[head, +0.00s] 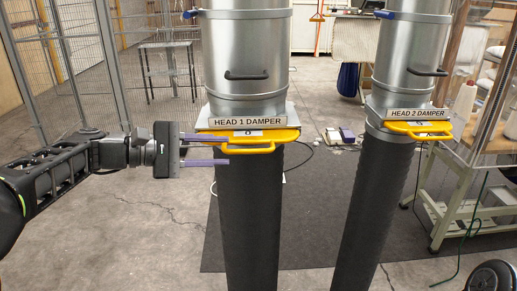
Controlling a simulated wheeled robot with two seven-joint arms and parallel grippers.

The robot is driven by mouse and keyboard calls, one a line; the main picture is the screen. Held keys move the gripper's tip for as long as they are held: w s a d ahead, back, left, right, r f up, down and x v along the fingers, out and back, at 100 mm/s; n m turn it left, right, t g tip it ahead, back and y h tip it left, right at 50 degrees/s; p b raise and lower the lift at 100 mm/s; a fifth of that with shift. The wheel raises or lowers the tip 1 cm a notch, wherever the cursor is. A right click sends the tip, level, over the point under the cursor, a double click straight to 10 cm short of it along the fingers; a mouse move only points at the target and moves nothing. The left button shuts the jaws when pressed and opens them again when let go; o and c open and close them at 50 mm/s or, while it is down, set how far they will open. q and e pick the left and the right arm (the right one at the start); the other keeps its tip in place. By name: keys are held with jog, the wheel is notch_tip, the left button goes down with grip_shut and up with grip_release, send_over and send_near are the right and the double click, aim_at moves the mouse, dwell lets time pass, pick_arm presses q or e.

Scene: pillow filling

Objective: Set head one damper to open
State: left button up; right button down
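The HEAD 1 DAMPER (247,121) label sits at the foot of the left metal duct. Below it a yellow slide handle (258,149) sticks out toward me, with a small white tag above it that I cannot read surely. My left gripper (229,150) comes in level from the left. Its two purple fingers are apart, with the tips at the handle's left end, one at about its height and one a little below. Nothing shows gripped between them; contact is unclear. My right gripper is not in view.
A second duct with the HEAD 2 DAMPER (417,113) label and its own yellow handle (419,130) stands to the right. Dark hoses (249,220) run down from both ducts. A wire mesh fence (75,60) stands at the left, and a wheeled machine frame (440,220) at the right.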

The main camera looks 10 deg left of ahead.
aim_at(240, 151)
pick_arm(q)
jog(key=p+x, duration=0.2)
jog(key=x, duration=0.5)
jog(key=shift+w+d+f, duration=0.1)
jog(key=shift+w+f, duration=0.05)
dwell(0.4)
jog(key=shift+c, duration=0.2)
grip_shut()
dwell(1.1)
